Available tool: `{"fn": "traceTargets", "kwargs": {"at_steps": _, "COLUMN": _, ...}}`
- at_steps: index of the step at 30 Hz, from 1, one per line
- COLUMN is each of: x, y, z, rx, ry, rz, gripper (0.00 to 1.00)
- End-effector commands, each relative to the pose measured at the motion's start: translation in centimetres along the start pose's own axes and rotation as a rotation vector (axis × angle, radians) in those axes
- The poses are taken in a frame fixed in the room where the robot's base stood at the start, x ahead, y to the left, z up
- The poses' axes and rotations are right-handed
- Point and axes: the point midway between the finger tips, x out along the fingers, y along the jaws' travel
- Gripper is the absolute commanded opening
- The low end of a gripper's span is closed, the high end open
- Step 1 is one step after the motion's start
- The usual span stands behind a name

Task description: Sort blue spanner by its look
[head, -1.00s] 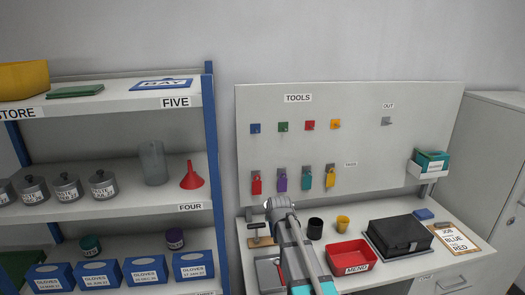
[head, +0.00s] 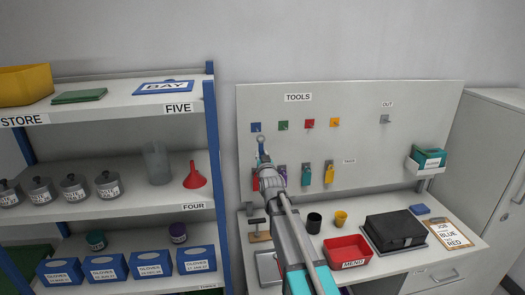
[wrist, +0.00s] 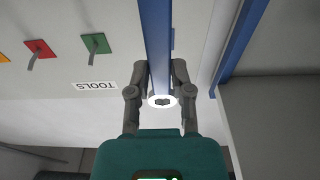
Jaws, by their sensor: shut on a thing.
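My gripper (wrist: 160,76) is shut on the blue spanner (wrist: 155,35). My gripper (head: 264,162) is there just below the blue hook (head: 256,127). Whether the spanner touches the board or hook cannot be told. In the wrist view the spanner partly covers a blue patch near the hook's place.
Green (head: 283,125), red (head: 309,123) and orange (head: 334,122) hooks follow to the right, with a grey hook (head: 385,119) under OUT. Coloured tags hang below. The shelf's blue post (head: 211,150) stands close on the left. A red MEND tray (head: 347,251) and job clipboard (head: 452,235) lie on the bench.

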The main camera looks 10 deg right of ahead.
Motion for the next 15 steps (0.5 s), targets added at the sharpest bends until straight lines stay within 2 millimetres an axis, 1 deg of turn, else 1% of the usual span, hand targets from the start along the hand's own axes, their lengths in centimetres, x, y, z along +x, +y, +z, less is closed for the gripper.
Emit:
{"fn": "traceTargets", "kwargs": {"at_steps": 1, "x": 0.13, "y": -0.06, "z": -0.49, "rx": 0.000, "ry": 0.015, "rz": -0.001, "gripper": 0.00}}
{"fn": "traceTargets", "kwargs": {"at_steps": 3, "x": 0.16, "y": -0.09, "z": -0.73, "rx": 0.000, "ry": 0.027, "rz": -0.002, "gripper": 0.00}}
{"fn": "traceTargets", "kwargs": {"at_steps": 15, "x": 0.17, "y": -0.01, "z": -0.74, "rx": 0.000, "ry": 0.030, "rz": -0.001, "gripper": 0.00}}
